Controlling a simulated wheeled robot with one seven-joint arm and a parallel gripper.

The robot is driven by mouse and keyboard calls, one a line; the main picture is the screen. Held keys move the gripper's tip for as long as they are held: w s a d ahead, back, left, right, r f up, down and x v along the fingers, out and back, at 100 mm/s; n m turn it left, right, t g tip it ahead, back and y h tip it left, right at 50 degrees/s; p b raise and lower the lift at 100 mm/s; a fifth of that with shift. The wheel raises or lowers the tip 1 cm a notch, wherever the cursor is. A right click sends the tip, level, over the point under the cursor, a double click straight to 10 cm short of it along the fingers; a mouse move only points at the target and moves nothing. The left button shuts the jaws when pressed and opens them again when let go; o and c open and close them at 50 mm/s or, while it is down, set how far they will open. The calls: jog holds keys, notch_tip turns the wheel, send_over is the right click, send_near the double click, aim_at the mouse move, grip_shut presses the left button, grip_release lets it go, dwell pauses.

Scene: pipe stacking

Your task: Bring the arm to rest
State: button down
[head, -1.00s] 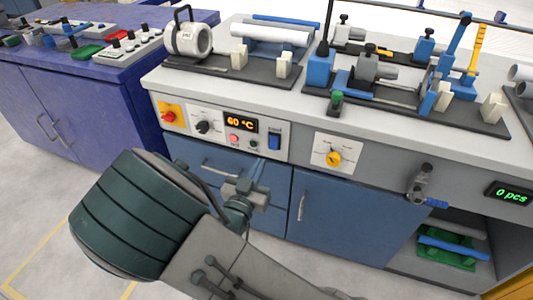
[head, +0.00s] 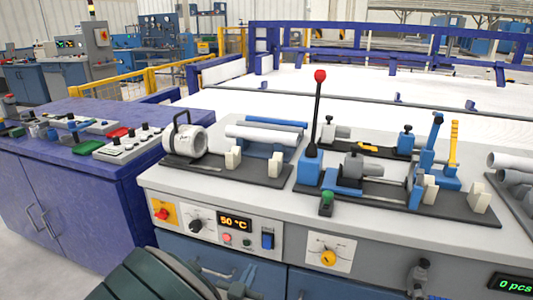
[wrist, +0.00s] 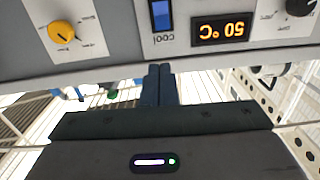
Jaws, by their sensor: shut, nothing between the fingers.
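My gripper (wrist: 158,86) shows in the wrist view as two dark blue fingers lying side by side. It is shut with nothing between the fingers. It is in front of the workbench's control face, which appears upside down there.
The grey bench (head: 165,181) holds a heater (head: 190,140), white and blue pipes (head: 262,133) and a lever fixture with a red knob (head: 319,76). A display (head: 235,222) reads 50 °C. A purple cabinet (head: 90,190) stands left; a pale enclosed area lies behind.

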jog(key=d+r+n+g+y+p, duration=0.1)
jog(key=d+r+g+y+p, duration=0.1)
jog(key=r+g+y+p, duration=0.45)
jog(key=d+r+g+y+p, duration=0.25)
jog(key=r+p, duration=0.25)
jog(key=r, duration=0.4)
jog(key=s+d+r+n+g+h+p, duration=0.2)
jog(key=s+d+r+g+p, duration=0.3)
jog(key=s+d+r, duration=0.9)
jog(key=d+r+h+p, duration=0.1)
jog(key=p, duration=0.2)
jog(key=shift+s+d+n+h, duration=0.2)
jog(key=shift+s+n+h, duration=0.1)
jog(key=shift+h, duration=0.1)
